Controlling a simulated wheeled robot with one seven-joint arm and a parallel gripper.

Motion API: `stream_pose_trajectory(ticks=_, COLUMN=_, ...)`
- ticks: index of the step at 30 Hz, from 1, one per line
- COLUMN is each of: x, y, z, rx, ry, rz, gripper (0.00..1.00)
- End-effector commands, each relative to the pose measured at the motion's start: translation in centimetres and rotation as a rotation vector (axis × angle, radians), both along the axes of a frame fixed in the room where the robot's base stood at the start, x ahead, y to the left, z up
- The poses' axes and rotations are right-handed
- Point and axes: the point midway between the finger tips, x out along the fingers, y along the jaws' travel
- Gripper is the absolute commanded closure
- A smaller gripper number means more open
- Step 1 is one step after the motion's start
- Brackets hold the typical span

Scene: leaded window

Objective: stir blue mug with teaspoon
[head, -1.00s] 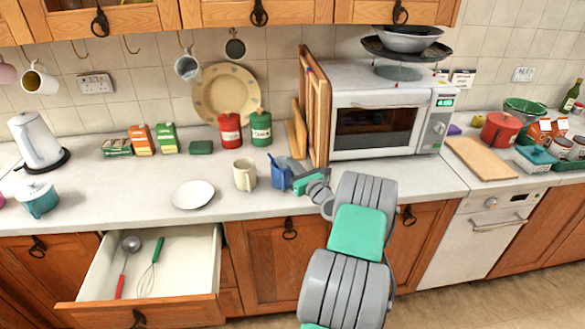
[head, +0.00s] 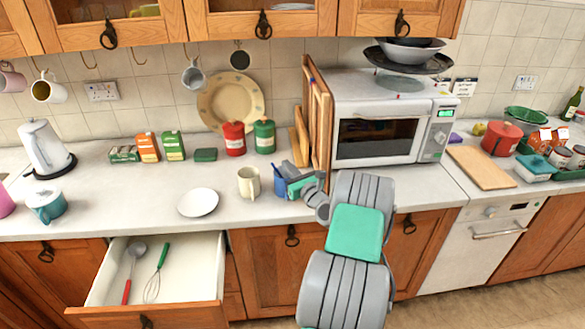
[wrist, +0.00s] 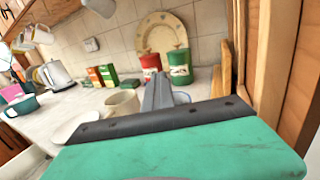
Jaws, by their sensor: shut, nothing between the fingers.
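A blue mug-like container (head: 281,182) stands on the counter left of the microwave, with a thin blue piece sticking up from it. Part of it is hidden by my gripper, and only a bluish patch shows behind my fingers in the wrist view. My gripper (wrist: 157,90) is shut and empty. In the head view its green hand is just right of the blue container, overlapping it; I cannot tell whether they touch. I cannot make out a teaspoon for certain.
A cream mug (head: 249,183) stands just left of the blue container, and a white plate (head: 198,203) lies farther left. A wooden panel (head: 319,125) and the microwave (head: 378,135) bound the right. The open drawer (head: 215,265) holds a red-handled ladle (head: 134,262) and a green-handled whisk (head: 157,270).

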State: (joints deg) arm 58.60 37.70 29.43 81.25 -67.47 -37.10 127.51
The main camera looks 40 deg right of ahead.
Motion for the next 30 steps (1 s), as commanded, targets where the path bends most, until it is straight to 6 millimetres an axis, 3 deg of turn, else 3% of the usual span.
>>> stream_pose_trajectory(ticks=19, x=2.1, y=2.0, z=5.4, rx=0.000, ry=-0.001, rz=0.000, gripper=1.00)
stream_pose_trajectory(ticks=30, x=2.3, y=2.1, z=5.7, rx=0.001, ry=0.000, rz=-0.001, gripper=1.00)
